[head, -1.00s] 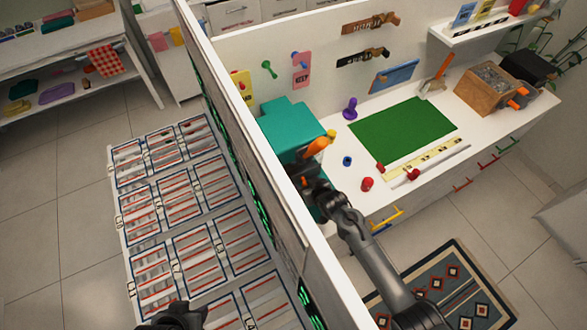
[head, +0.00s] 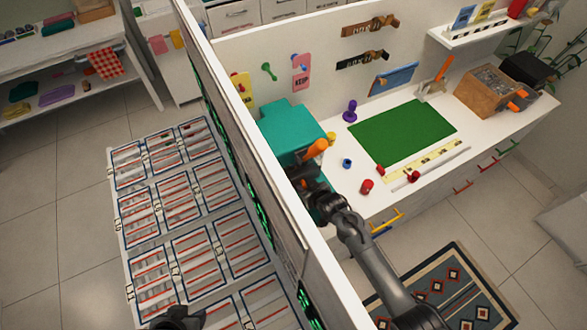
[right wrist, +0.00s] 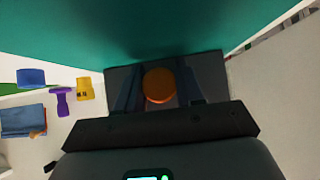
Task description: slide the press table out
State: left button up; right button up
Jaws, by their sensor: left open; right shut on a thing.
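The teal press (head: 285,125) stands at the left end of the white workbench, against the partition. Its orange knob (head: 316,149) shows in the head view beside my right gripper (head: 309,167). In the right wrist view the knob (right wrist: 159,86) sits between the two dark fingers of my right gripper (right wrist: 157,90), which are shut on it, just below the teal body. I cannot make out the press table as a separate part; the arm and partition cover the press's lower front. My left gripper (head: 182,318) is open at the bottom edge, left of the partition, far from the press.
The white partition (head: 320,255) stands between my two grippers. A green mat (head: 404,132) and a red knob-like piece (head: 367,187) lie on the bench right of the press. Blue, yellow and purple small items are close by. Striped panels (head: 190,210) cover the floor at left.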

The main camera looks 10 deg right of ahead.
jog(key=shift+r, duration=0.2)
jog(key=shift+s+r+p, duration=0.15)
jog(key=shift+s+p, duration=0.05)
jog(key=shift+p, duration=0.35)
jog(key=shift+s+d+p, duration=0.25)
jog(key=shift+s+p, duration=0.35)
jog(key=shift+s, duration=0.15)
jog(key=shift+s+d+p, duration=0.2)
jog(key=shift+s+p, duration=0.4)
jog(key=shift+s, duration=0.1)
jog(key=shift+s+d+p, duration=0.2)
jog(key=shift+s+p, duration=0.35)
jog(key=shift+s, duration=0.25)
